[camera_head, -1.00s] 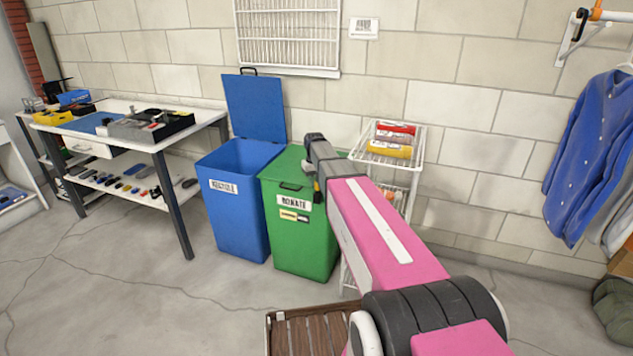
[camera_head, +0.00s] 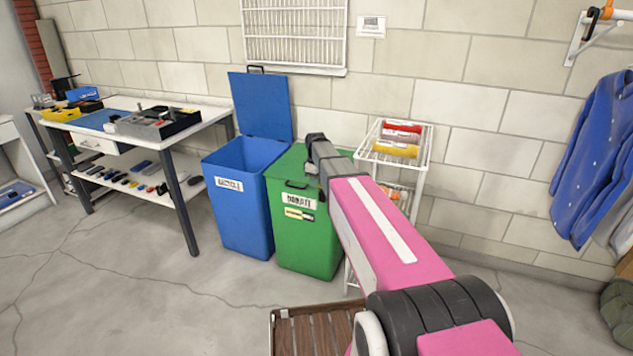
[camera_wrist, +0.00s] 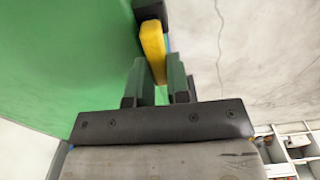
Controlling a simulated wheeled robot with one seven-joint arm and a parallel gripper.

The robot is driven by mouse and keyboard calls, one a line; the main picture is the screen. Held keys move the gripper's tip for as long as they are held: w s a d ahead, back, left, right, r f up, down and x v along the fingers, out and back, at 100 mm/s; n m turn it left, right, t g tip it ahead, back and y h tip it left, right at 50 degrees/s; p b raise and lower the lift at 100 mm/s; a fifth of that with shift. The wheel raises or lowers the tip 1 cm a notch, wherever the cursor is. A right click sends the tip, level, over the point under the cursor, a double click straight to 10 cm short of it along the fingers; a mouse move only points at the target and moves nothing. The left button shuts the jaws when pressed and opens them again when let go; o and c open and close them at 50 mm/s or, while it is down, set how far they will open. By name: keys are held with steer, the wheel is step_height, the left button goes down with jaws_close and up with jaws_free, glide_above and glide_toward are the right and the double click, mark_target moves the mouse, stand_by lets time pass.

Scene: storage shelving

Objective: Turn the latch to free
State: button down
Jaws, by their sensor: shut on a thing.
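The green bin (camera_head: 306,240) labelled DONATE stands beside the blue bin, with its green lid (camera_head: 291,165) down. My gripper (camera_head: 317,172) is at the top front edge of the green bin, near its right corner. In the wrist view my gripper (camera_wrist: 156,78) is shut on the yellow latch (camera_wrist: 152,42), which sticks up between the two fingers. The latch has a dark end and lies close beside the green bin wall (camera_wrist: 80,60). In the head view my gripper mostly hides the latch, so its exact angle cannot be told there.
The open blue bin (camera_head: 240,210) stands to the left. A white wire rack (camera_head: 393,162) with rolled items stands close on the right. A wooden slatted surface (camera_head: 312,335) is low in front. A workbench (camera_head: 150,130) is at the left, with clear floor before it.

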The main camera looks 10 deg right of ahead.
steer(key=shift+s+n, duration=0.1)
steer(key=shift+n, duration=0.3)
steer(key=c, duration=1.1)
jaws_free()
steer(key=shift+r, duration=0.1)
step_height(320, 180, up, 11)
steer(key=shift+f, duration=0.2)
steer(key=s+d+f+m, duration=0.1)
steer(key=s+f+m, duration=0.3)
steer(key=s, duration=0.5)
steer(key=s+d+f+m, duration=0.1)
steer(key=s+f+m, duration=0.3)
steer(key=s+f, duration=0.4)
steer(key=s+d+f+m, duration=0.1)
steer(key=s+f+m, duration=0.3)
steer(key=s, duration=0.7)
steer(key=shift+s+d+f, duration=0.15)
steer(key=shift+s+f, duration=0.05)
steer(key=shift+f, duration=0.4)
steer(key=shift+s+d+f, duration=0.15)
steer(key=shift+f, duration=0.45)
